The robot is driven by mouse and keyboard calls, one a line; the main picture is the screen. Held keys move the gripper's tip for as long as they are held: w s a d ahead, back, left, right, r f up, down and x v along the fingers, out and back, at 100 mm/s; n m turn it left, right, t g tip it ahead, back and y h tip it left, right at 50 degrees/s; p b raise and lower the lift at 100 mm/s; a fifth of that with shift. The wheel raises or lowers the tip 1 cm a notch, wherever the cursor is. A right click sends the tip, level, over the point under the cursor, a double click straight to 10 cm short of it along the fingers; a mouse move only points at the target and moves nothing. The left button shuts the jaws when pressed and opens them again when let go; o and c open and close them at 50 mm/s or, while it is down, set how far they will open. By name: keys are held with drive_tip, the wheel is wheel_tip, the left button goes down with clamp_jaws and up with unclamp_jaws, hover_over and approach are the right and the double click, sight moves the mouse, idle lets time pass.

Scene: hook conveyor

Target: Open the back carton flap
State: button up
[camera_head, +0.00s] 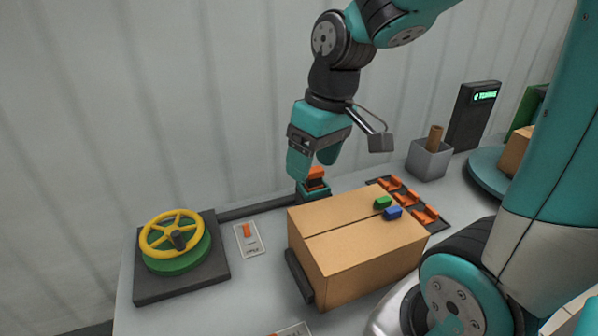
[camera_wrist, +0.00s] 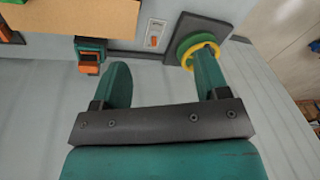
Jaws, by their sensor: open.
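The brown carton (camera_head: 370,275) stands on the bench in the head view, its top closed with a seam between two flaps. The back carton flap (camera_head: 335,211) lies flat on the far side of the seam. The carton's edge also shows at the upper left of the wrist view (camera_wrist: 75,17). My gripper (camera_head: 314,164) is open and empty, behind and above the carton's back left edge, apart from the flap. In the wrist view, its two fingers (camera_wrist: 162,68) are spread with nothing between them.
A teal and orange device (camera_head: 314,188) stands behind the carton, close below my gripper. Green (camera_head: 382,202) and blue (camera_head: 393,213) blocks are on the carton top at right. A yellow handwheel (camera_head: 172,234) stands at left. An orange-slotted rack (camera_head: 428,215) and grey bin (camera_head: 428,160) are at right.

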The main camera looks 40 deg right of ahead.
drive_tip(key=shift+n+y, duration=0.3)
drive_tip(key=shift+n, duration=0.3)
drive_tip(key=shift+s+a, duration=0.3)
drive_tip(key=shift+a, duration=0.4)
drive_tip(key=shift+s+a, duration=0.35)
drive_tip(key=shift+a, duration=0.4)
drive_tip(key=shift+s+a, duration=0.3)
drive_tip(key=shift+a, duration=0.4)
